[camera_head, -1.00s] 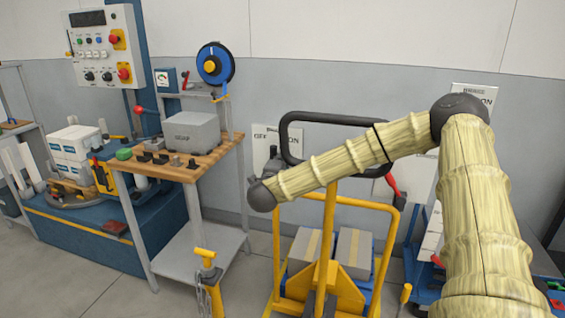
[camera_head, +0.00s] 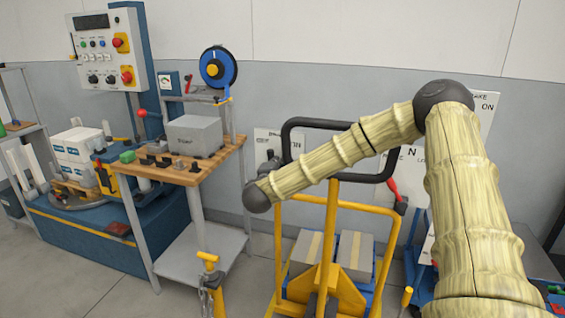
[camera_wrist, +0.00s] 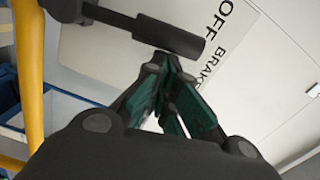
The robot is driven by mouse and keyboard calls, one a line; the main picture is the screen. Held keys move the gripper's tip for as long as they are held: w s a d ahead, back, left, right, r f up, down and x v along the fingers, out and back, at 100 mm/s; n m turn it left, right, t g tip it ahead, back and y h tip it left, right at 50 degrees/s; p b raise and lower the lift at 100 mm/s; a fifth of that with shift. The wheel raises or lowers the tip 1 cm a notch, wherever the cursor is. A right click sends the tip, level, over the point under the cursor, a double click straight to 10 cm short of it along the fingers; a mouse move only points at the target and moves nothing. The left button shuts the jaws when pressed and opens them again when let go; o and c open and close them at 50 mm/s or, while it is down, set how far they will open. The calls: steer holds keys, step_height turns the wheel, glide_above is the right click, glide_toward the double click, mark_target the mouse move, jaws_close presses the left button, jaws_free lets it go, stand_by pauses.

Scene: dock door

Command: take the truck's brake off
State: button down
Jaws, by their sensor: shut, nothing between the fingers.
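The truck (camera_head: 328,235) is a yellow frame with a black loop handle (camera_head: 340,123). In the wrist view, a dark lever with a cylindrical grip (camera_wrist: 165,36) crosses the top, in front of a pale wall sign (camera_wrist: 120,45) that reads OFF and BRAKE. My gripper (camera_wrist: 163,62) is shut and empty, its fingertips just below the grip. I cannot tell whether they touch it. A red-handled lever (camera_head: 393,190) stands at the truck's right.
Boxes (camera_head: 354,254) with tan bands lie on the truck. A wooden-topped bench (camera_head: 190,174) with a grey box (camera_head: 194,137) stands to the left, beside a control panel (camera_head: 107,50). A yellow-topped post (camera_head: 207,257) stands in front. The wall is close behind the truck.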

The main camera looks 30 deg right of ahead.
steer(key=shift+w+a+r+n+p, duration=0.1)
steer(key=shift+w+a+n+p, duration=0.6)
steer(key=shift+n, duration=0.35)
steer(key=shift+w+a+n+p, duration=0.45)
steer(key=shift+w+a+n, duration=0.25)
steer(key=shift+w+n, duration=0.3)
steer(key=shift+s, duration=0.1)
steer(key=shift+a, duration=0.1)
glide_toward(269, 158)
steer(key=s, duration=0.1)
steer(key=shift+a, duration=0.55)
steer(key=shift+a, duration=0.1)
